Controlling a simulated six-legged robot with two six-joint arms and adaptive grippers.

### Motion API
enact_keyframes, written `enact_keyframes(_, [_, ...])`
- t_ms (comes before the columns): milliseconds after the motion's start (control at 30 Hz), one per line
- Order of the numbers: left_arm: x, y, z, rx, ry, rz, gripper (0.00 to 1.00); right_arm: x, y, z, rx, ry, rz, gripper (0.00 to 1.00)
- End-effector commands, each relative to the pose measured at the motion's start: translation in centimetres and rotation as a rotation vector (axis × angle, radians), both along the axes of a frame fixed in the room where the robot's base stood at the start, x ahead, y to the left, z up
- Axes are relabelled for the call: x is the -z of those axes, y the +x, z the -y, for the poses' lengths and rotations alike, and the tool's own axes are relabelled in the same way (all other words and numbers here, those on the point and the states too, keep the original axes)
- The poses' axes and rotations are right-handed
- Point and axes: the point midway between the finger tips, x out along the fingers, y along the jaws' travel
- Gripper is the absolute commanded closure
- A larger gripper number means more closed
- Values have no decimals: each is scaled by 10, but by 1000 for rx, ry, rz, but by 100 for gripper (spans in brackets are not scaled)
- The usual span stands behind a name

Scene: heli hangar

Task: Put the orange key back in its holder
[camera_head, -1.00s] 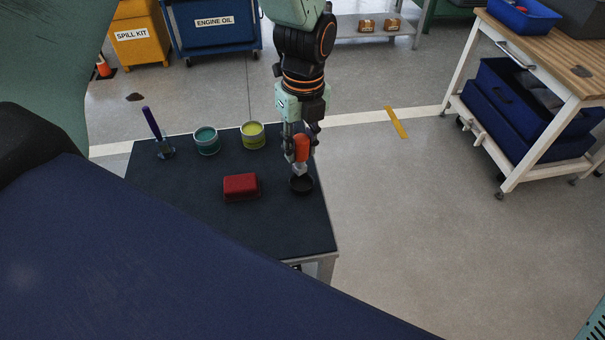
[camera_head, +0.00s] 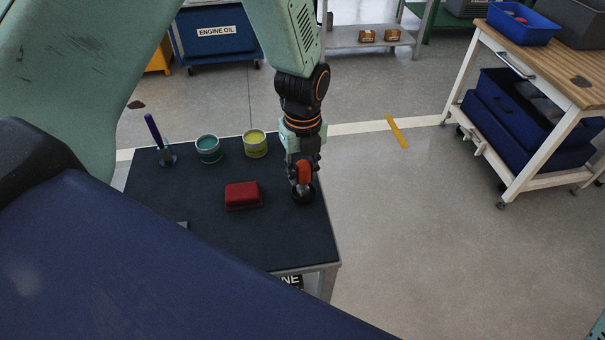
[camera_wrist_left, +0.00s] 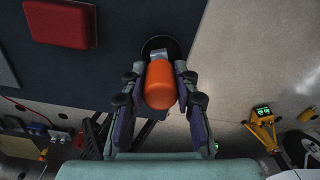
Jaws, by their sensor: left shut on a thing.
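My left gripper (camera_head: 302,170) points down over the right part of the dark table and is shut on the orange key (camera_head: 304,174). In the left wrist view the orange handle (camera_wrist_left: 160,86) sits between the two fingers, with a short grey shaft beyond it. The round black holder (camera_head: 303,194) stands on the table near its right edge, directly under the key. In the left wrist view the holder (camera_wrist_left: 174,46) shows around the shaft; how deep the shaft sits in it is hidden. My right gripper is not in view.
On the dark table (camera_head: 255,240) are a red block (camera_head: 242,195), a teal can (camera_head: 208,149), a yellow-green can (camera_head: 255,144) and an upright purple-handled tool (camera_head: 155,133). A wooden-topped workbench (camera_head: 550,60) stands at the right. The floor between is mostly clear.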

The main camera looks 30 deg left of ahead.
Motion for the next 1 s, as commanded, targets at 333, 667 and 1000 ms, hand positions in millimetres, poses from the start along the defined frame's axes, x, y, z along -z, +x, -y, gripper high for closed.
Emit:
enact_keyframes(333, [14,1,0,-1,0,1,100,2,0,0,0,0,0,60])
enact_keyframes(667, [15,1,0,-1,-1,1,49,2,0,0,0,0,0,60])
enact_keyframes(1000, [13,1,0,0,0,1,48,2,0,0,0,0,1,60])
